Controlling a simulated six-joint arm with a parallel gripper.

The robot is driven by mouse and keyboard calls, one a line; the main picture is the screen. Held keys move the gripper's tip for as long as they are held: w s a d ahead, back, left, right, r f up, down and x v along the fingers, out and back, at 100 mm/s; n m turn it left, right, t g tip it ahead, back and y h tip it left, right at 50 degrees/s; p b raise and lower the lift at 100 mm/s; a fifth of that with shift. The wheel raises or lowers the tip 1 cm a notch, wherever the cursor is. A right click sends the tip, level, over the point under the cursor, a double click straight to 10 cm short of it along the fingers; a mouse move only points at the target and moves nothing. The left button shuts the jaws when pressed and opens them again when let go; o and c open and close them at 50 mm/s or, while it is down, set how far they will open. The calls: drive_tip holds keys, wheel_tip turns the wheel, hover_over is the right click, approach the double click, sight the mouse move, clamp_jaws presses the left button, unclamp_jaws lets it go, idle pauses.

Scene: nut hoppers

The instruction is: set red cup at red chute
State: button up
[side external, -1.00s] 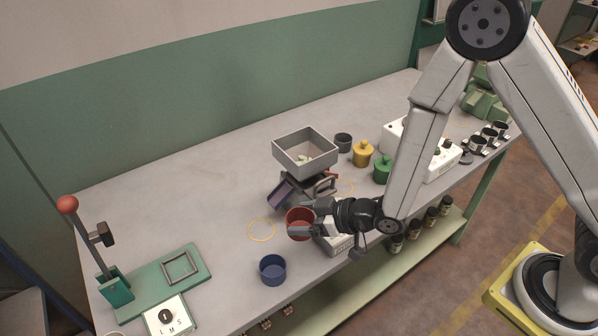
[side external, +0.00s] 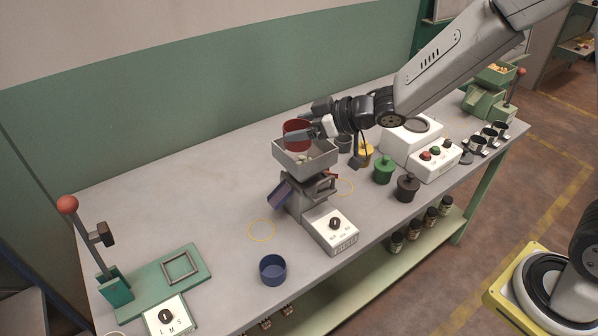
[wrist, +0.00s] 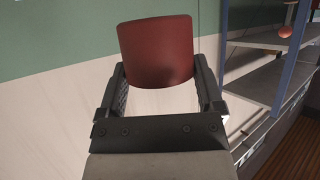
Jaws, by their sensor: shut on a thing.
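The red cup (side external: 296,128) is held between the fingers of my gripper (side external: 309,122), raised above the table. In the side view it overlaps the back rim of the grey hopper (side external: 320,160). In the wrist view the red cup (wrist: 157,52) fills the space between the fingertips of my gripper (wrist: 160,72). A blue-purple chute (side external: 281,194) slopes out on the left of the hopper stand. A small dark red part (side external: 326,174) shows under the hopper's right side; I cannot tell whether it is the red chute. One yellow ring (side external: 346,187) lies right of the stand.
A blue cup (side external: 272,271) stands on the front table near another yellow ring (side external: 261,231). A dial box (side external: 331,230) extends forward from the hopper.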

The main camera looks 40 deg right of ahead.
drive_tip(key=s+d+f+m+t+h, duration=0.1)
drive_tip(key=s+d+f+m+h, duration=0.1)
drive_tip(key=d, duration=0.8)
drive_tip(key=s+d+f+m+t+h, duration=0.1)
drive_tip(key=s+d+f+m+h, duration=0.1)
drive_tip(key=d+m+h, duration=0.3)
drive_tip(key=s+d, duration=0.1)
drive_tip(key=d, duration=0.3)
drive_tip(key=shift+s+d+f, duration=0.15)
drive_tip(key=shift+s+d, duration=0.2)
drive_tip(key=shift+d, duration=0.05)
drive_tip(key=s+a+r+n+g+y, duration=0.1)
drive_tip(key=a+r+n+y, duration=0.1)
drive_tip(key=a, duration=0.6)
drive_tip(key=s+a+r+n+y, duration=0.1)
drive_tip(key=a+n+y, duration=0.2)
drive_tip(key=a, duration=0.6)
drive_tip(key=s+a+r+n+g+y, duration=0.1)
drive_tip(key=s+a+r+n+y, duration=0.1)
drive_tip(key=a, duration=0.6)
wheel_tip(320, 180, down, 16)
drive_tip(key=shift+w+a, duration=0.15)
drive_tip(key=shift+a, duration=0.05)
